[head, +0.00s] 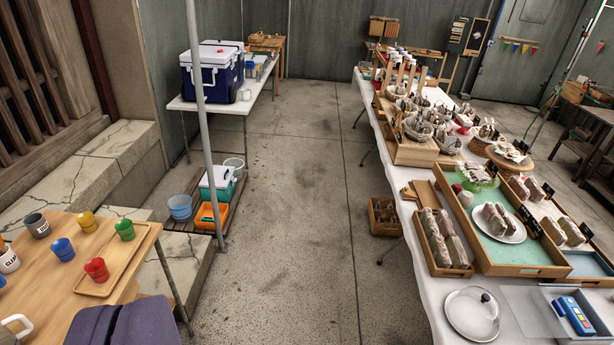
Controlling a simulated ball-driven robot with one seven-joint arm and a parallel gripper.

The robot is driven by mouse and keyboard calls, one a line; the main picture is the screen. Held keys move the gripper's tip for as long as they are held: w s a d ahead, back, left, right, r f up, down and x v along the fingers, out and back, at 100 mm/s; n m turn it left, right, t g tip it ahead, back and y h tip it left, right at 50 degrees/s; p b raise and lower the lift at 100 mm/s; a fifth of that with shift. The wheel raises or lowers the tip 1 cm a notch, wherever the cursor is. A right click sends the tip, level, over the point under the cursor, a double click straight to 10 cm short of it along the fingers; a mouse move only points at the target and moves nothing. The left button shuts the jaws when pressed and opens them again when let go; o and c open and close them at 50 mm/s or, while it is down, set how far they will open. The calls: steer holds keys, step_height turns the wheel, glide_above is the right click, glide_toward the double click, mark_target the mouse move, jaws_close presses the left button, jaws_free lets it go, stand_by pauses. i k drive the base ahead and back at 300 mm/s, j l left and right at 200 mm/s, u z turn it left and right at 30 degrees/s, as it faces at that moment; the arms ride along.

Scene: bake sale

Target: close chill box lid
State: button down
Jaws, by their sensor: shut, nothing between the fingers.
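A dark blue and white cooler box (212,82) stands on the white table at the back left, beyond a grey pole. Its white upper part (207,56) faces me. Another white and dark blue piece (224,44) shows just behind it. I cannot tell whether this is a second box or a raised lid, or how far any lid is open. A smaller teal and white box (217,182) stands on the low rack below, its lid looking flat. My gripper is not in this view, and nothing shows it touching a box.
The grey pole (205,130) rises in front of the cooler table (177,104). Blue bucket (180,207) and orange crate (209,216) sit low beside it. The concrete aisle (300,180) is mostly clear. A cup table (45,300) is near left; the bake sale table (425,285) lines the right.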

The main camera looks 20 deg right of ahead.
mark_target(558, 306)
steer(key=i+l+z, duration=0.1)
steer(key=i+z, duration=0.4)
steer(key=i, duration=0.15)
steer(key=i+j+z, duration=0.2)
steer(key=i+z, duration=0.25)
steer(key=i, duration=0.2)
steer(key=i+l+z, duration=0.1)
steer(key=i+z, duration=0.15)
steer(key=z, duration=0.15)
steer(key=i+z, duration=0.25)
steer(key=z, duration=0.15)
steer(key=i+z, duration=0.25)
steer(key=z, duration=0.2)
steer(key=i+l+z, duration=0.1)
steer(key=i+z, duration=0.25)
steer(key=i, duration=0.3)
